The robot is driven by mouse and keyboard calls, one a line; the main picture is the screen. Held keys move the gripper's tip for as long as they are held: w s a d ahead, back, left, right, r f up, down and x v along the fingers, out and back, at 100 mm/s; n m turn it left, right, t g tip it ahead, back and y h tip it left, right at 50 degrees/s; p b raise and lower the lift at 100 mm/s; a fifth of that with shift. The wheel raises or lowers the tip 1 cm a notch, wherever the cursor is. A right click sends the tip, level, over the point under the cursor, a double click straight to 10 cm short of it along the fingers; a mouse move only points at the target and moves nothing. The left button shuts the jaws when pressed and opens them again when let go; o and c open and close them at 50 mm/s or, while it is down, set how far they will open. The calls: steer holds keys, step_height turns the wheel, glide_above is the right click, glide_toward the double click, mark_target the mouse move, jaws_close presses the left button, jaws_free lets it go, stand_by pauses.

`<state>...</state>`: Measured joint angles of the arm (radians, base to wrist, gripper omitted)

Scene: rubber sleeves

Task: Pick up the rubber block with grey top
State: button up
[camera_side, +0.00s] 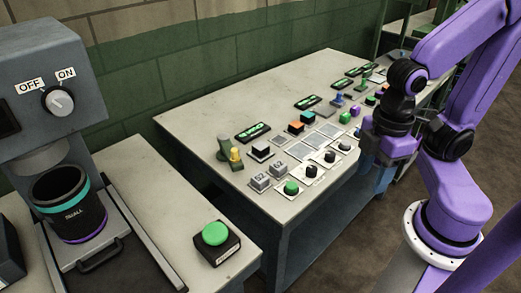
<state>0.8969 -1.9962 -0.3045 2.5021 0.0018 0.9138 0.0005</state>
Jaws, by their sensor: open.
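A small dark block with a pale grey top (261,149) stands on the light grey table (210,112), left of the middle. A dark block with an orange top (295,127) and one with a teal top (308,117) stand up and to its right. My gripper (374,176) is at the table's right front edge, well to the right of the grey-topped block and apart from it. It is open; its fingertips are small and hard to make out, and I see nothing held in it.
Grey numbered cubes (261,182), a green button (291,187) and black knobs (330,156) line the front edge. Upright green and yellow pegs (235,156) stand left of the grey-topped block. Flat pale plates (315,140) lie between. The table's left part is clear.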

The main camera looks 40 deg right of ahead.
steer(key=o, duration=0.6)
steer(key=shift+c, duration=0.2)
steer(key=w+a+r+n+h, duration=0.1)
steer(key=w+a+n, duration=0.15)
steer(key=w, duration=0.75)
steer(key=w+a+r+n+h, duration=0.1)
steer(key=w+a, duration=0.2)
steer(key=w, duration=0.7)
steer(key=n+h, duration=0.2)
glide_above(260, 146)
steer(key=a, duration=0.1)
steer(key=f, duration=1.3)
steer(key=shift+s+a, duration=0.2)
steer(key=shift+s, duration=0.2)
steer(key=shift+w+a+x, duration=0.1)
steer(key=shift+w+x, duration=0.1)
steer(key=shift+x, duration=1.15)
steer(key=shift+w+a+x, duration=0.15)
steer(key=shift+x, duration=1.2)
